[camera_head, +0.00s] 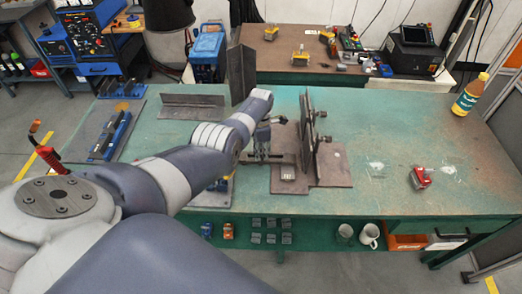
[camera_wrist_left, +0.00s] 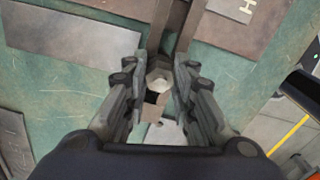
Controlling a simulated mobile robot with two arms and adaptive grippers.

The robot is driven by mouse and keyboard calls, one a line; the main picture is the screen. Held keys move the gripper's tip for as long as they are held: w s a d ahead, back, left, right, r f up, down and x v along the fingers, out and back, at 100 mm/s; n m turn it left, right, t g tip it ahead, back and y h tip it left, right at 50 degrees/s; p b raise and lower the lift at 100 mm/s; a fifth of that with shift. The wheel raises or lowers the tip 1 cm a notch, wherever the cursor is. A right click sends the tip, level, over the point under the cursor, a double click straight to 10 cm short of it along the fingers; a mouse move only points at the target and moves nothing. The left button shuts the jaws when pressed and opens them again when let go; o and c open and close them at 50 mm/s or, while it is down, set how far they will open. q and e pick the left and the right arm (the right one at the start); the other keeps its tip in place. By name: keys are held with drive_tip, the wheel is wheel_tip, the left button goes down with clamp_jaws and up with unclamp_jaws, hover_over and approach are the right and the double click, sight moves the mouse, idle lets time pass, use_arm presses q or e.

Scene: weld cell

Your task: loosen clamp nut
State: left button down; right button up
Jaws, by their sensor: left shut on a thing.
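The clamp nut (camera_wrist_left: 159,82) is a small pale hex piece in the left wrist view, on the end of a brown metal clamp bar. My left gripper (camera_wrist_left: 160,88) has its two dark fingers on either side of the nut and is shut on it. In the head view my left gripper (camera_head: 262,140) is at the middle of the green table, left of an upright steel plate (camera_head: 306,130). My arm and gripper hide most of the clamp there. My right gripper is in neither view.
The green table (camera_head: 400,125) holds a red-and-grey block (camera_head: 419,178) and a yellow bottle (camera_head: 469,95) at the right. Blue clamps (camera_head: 112,135) lie at the left. A tall steel angle (camera_head: 241,73) stands behind my gripper. The table's right half is mostly clear.

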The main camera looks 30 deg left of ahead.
use_arm(q)
drive_tip(key=shift+w+a+r+n, duration=0.1)
drive_tip(key=shift+r+n, duration=0.05)
drive_tip(key=shift+n, duration=0.45)
drive_tip(key=c, duration=1.4)
unclamp_jaws()
drive_tip(key=shift+c, duration=0.2)
drive_tip(key=shift+o, duration=0.7)
wheel_tip(320, 180, up, 12)
